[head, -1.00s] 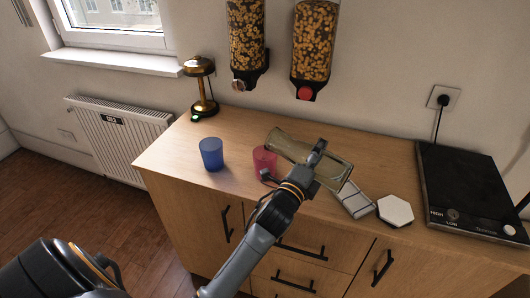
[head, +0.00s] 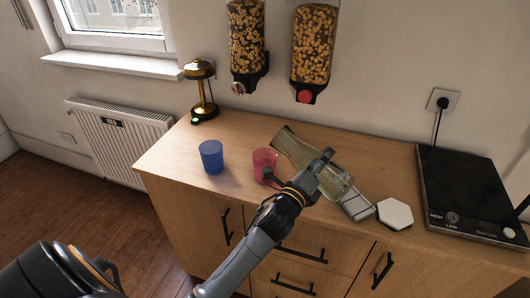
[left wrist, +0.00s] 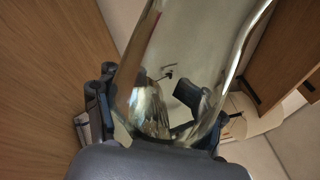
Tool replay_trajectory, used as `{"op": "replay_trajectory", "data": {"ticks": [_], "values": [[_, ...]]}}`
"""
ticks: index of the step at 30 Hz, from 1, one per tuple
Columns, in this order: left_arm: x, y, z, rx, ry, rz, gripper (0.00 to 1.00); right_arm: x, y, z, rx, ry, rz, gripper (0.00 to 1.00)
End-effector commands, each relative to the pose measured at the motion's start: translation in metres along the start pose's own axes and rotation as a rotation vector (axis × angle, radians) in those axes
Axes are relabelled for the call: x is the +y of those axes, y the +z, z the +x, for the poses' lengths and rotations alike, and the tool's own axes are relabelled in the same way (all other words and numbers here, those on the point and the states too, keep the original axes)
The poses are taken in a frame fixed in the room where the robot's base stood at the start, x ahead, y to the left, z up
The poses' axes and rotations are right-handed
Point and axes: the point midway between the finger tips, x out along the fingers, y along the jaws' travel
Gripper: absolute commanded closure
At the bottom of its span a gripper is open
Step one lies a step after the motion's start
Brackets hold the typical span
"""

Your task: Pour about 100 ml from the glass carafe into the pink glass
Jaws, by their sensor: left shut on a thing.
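The clear glass carafe (head: 300,152) is tilted above the wooden counter, its mouth up and to the left, its base down and to the right. My left gripper (head: 324,162) is shut on its body; in the left wrist view the carafe (left wrist: 185,75) fills the space between the fingers. The pink glass (head: 264,160) stands upright on the counter, left of the gripper and partly behind it. The carafe's mouth appears behind and right of the glass's rim. I see no stream between them, and cannot tell the glass's liquid level. My right gripper is not in view.
A blue glass (head: 211,156) stands left of the pink one. A grey block-like item (head: 357,206) and a white hexagonal pad (head: 395,213) lie to the right, before a black hob (head: 470,190). A brass lamp (head: 203,95) stands at the back left; two dispensers hang above.

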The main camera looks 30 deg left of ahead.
Motion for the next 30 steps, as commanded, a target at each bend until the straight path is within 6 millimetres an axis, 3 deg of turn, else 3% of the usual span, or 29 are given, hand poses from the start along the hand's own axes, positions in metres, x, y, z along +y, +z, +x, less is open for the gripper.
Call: {"op": "replay_trajectory", "data": {"ticks": [11,30], "values": [[0.006,0.003,-0.001,0.021,-0.005,0.159,1.0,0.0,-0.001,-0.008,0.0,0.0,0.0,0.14],[0.006,0.002,-0.001,0.019,-0.005,0.158,1.0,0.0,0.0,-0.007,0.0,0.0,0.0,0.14]]}}
